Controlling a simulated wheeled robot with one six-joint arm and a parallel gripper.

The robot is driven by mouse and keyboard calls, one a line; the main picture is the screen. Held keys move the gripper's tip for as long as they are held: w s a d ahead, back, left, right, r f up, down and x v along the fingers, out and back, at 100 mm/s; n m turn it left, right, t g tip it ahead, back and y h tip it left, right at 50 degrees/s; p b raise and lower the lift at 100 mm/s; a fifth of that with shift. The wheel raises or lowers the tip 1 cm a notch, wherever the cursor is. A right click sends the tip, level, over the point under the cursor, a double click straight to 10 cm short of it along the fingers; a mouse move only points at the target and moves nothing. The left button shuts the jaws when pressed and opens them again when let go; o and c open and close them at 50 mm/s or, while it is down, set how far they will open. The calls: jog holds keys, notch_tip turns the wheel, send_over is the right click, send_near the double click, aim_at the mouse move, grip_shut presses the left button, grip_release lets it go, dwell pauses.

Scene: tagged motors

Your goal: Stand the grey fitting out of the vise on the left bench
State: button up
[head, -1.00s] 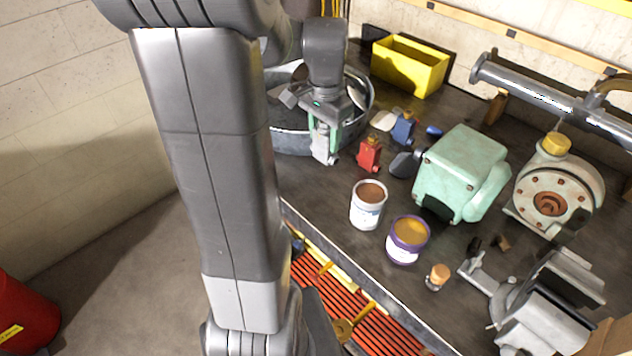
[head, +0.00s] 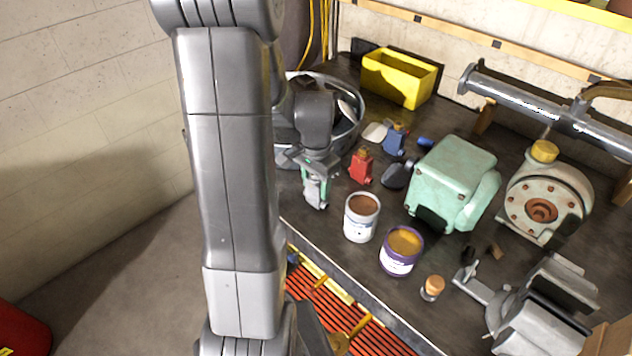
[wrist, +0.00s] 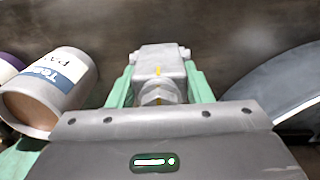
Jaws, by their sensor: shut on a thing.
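My gripper (head: 314,190) is shut on the grey fitting (head: 318,199), at the left part of the dark bench (head: 290,212), just in front of the metal tub. In the wrist view the fitting (wrist: 160,73) sits between the green fingers of my gripper (wrist: 160,88), with a hex end and a yellow mark facing the camera. Whether its lower end touches the bench I cannot tell. The grey vise (head: 545,315) stands at the lower right, and no fitting shows in it.
A round metal tub (head: 350,95) stands behind my gripper. A red bottle (head: 360,167), a white can (head: 361,222) and a purple can (head: 401,251) stand to its right. A green motor (head: 452,178) is farther right. The bench's front edge is close.

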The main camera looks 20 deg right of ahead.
jog(key=shift+f, duration=0.2)
jog(key=o, duration=1.2)
jog(key=shift+r, duration=0.15)
notch_tip(320, 180, up, 12)
jog(key=shift+r+b, duration=0.1)
jog(key=shift+b, duration=0.2)
